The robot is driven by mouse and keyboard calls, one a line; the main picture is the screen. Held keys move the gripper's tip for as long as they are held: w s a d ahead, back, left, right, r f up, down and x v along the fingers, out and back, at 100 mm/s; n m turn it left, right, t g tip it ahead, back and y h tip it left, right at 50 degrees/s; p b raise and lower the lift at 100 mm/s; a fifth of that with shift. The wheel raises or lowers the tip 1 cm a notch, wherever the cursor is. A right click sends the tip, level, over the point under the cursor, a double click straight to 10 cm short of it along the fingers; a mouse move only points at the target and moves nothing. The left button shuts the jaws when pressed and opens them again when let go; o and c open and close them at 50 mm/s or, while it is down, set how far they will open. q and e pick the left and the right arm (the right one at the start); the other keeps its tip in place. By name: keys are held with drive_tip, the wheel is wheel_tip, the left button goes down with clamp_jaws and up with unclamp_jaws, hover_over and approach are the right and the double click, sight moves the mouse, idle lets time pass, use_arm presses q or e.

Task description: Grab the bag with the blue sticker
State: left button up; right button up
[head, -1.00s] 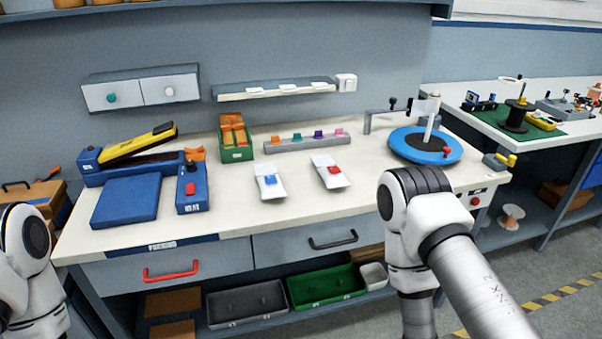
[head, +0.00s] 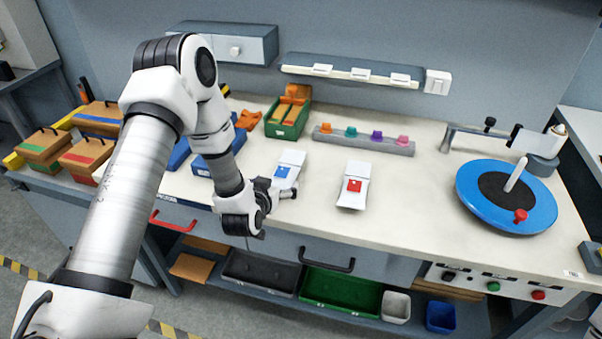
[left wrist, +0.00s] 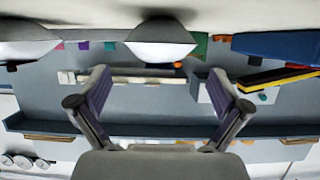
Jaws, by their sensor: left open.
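The bag with the blue sticker (head: 287,170) is a small white bag lying flat on the worktable. A similar white bag with a red sticker (head: 354,187) lies to its right. My left gripper (head: 280,192) is open at the near edge of the blue-sticker bag and overlaps its lower part in the head view. In the left wrist view the open fingers (left wrist: 159,85) have nothing between them. A white bag (left wrist: 160,50) shows ahead of them there, its sticker not visible. My right gripper is not in view.
A green bin (head: 288,118) and a grey rail with coloured knobs (head: 364,140) stand behind the bags. A blue round turntable (head: 480,215) is at the right. My left forearm covers part of the blue equipment at left. Bare tabletop lies right of the red-sticker bag.

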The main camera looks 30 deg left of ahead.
sight(282, 177)
use_arm(q)
drive_tip(key=p+x, duration=0.1)
drive_tip(key=x, duration=0.4)
drive_tip(key=shift+w+d+f, duration=0.1)
drive_tip(key=shift+w+f, duration=0.1)
drive_tip(key=shift+w, duration=0.15)
drive_tip(key=shift+s, duration=0.1)
drive_tip(key=shift+a, duration=0.2)
drive_tip(key=shift+c, duration=1.3)
drive_tip(key=shift+d, duration=0.1)
drive_tip(key=c, duration=1.1)
